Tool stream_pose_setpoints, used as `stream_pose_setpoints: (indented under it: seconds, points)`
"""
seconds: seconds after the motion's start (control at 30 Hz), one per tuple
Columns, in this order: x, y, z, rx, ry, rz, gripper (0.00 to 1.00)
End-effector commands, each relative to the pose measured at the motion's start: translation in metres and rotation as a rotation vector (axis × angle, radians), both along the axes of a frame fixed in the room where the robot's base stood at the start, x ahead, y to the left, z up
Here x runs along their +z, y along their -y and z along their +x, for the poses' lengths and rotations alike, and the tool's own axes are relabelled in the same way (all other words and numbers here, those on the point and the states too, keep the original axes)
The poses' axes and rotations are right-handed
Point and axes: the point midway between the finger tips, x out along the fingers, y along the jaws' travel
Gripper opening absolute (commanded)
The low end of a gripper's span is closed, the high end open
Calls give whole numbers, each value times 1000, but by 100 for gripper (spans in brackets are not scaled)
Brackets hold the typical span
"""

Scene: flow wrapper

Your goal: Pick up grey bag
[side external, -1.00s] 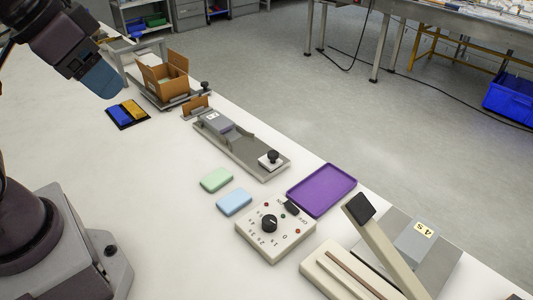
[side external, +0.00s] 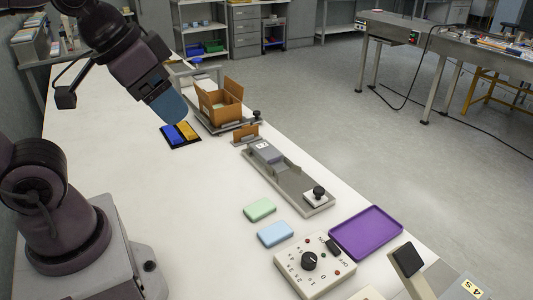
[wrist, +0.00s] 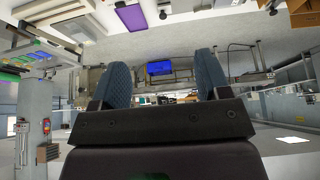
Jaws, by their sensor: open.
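My gripper (side external: 170,108) hangs in the air at the upper left in the side view, near the blue and yellow pads. Its two blue fingers stand apart with nothing between them in the wrist view (wrist: 160,82). A grey block-like item (side external: 266,152) with a small white label lies at the far end of a metal track (side external: 288,180), well to the right of my gripper. Another grey piece (side external: 466,289) with a yellow "45" label is cut off at the lower right. I cannot tell which is the grey bag.
A cardboard box (side external: 220,104) stands on a metal fixture beyond the blue and yellow pads (side external: 180,133). Green (side external: 260,209) and blue (side external: 275,233) packs, a dial box (side external: 314,266) and a purple tray (side external: 366,232) lie nearer. The left of the white table is clear.

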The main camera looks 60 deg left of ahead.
Motion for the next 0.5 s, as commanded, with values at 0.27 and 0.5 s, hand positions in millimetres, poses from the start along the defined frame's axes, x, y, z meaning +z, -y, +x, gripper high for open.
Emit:
stream_pose_setpoints:
  seconds: [0.27,0.5]
  points:
    - [0,0,0,0,0,0,94]
    - [-15,0,4,0,-78,-4,94]
